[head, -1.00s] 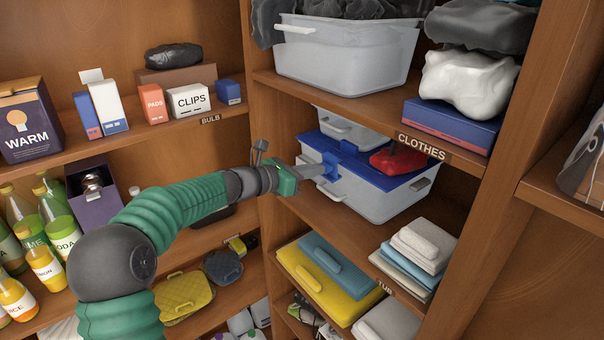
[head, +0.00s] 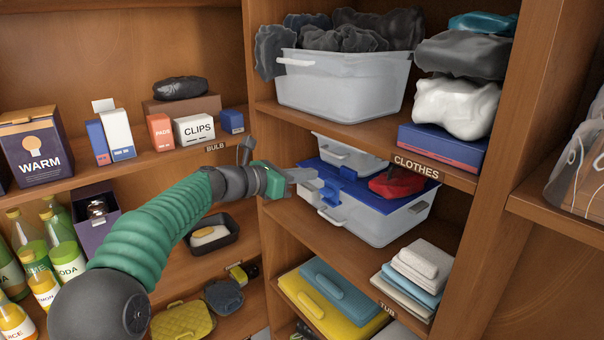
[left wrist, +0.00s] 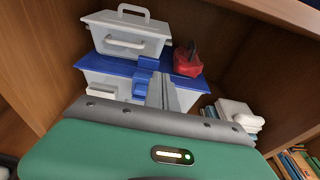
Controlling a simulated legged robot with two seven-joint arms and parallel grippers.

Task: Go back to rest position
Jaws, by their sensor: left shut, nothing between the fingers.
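My left gripper (head: 312,178) is shut and empty. In the head view its fingers overlap the left side of a clear bin with a blue lid (head: 384,222) on the middle shelf; I cannot tell whether they touch it. In the left wrist view the shut fingers (left wrist: 163,91) show in front of the bin's blue lid (left wrist: 120,67). My green left arm reaches in from the lower left. My right gripper is in neither view.
A red item (head: 396,183) and a small clear box (head: 345,154) sit on the lid. A large clear tub (head: 345,88) is on the shelf above. Folded cloths (head: 412,270) lie below. Bottles (head: 62,245) stand at the left. Wooden uprights border the shelf.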

